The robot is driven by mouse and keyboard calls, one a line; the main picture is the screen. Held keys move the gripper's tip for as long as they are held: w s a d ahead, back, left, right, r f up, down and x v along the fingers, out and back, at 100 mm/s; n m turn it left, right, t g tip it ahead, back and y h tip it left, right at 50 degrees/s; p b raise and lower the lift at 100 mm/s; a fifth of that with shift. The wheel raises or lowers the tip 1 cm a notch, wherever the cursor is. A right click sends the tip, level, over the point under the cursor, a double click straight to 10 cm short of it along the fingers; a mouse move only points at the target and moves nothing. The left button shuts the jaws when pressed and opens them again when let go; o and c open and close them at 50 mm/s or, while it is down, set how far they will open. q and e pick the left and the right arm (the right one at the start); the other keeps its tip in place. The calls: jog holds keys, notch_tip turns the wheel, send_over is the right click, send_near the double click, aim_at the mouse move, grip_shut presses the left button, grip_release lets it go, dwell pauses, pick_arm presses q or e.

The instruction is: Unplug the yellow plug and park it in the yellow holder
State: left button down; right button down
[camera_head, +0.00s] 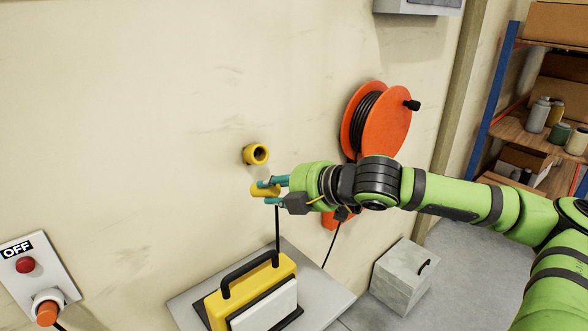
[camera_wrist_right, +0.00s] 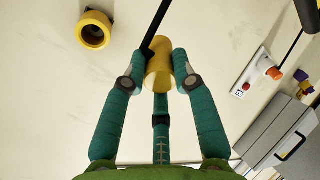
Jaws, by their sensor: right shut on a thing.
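The yellow plug (camera_head: 261,190) is a short cylinder with a black cable hanging from it. My right gripper (camera_head: 268,191) is shut on it and holds it in the air in front of the wall. The yellow holder (camera_head: 256,154) is a round ring on the wall with a dark, empty opening. It sits just above the plug in the head view, apart from it. In the right wrist view, the plug (camera_wrist_right: 158,72) is between the teal fingers (camera_wrist_right: 159,78), and the holder (camera_wrist_right: 94,30) is at upper left. My left gripper is not in view.
A wall panel (camera_head: 28,262) marked OFF carries a red button and an orange plug (camera_head: 47,312). A yellow work lamp (camera_head: 250,283) stands on a grey top below the holder. An orange cable reel (camera_head: 388,122) hangs at right. The wall around the holder is clear.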

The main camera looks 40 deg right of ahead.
jog(key=d+r+t+h+b, duration=0.1)
jog(key=d+r+h, duration=0.2)
jog(key=d+r, duration=0.2)
jog(key=shift+w+d+r+n, duration=0.15)
jog(key=shift+w+d+n, duration=0.2)
jog(key=shift+w, duration=0.1)
jog(key=shift+y, duration=0.3)
jog(key=shift+p+x, duration=2.9)
jog(key=shift+p, duration=0.8)
jog(key=shift+r, duration=0.1)
jog(key=shift+p, duration=0.85)
jog(key=shift+p+x, duration=0.85)
jog(key=shift+x, duration=0.2)
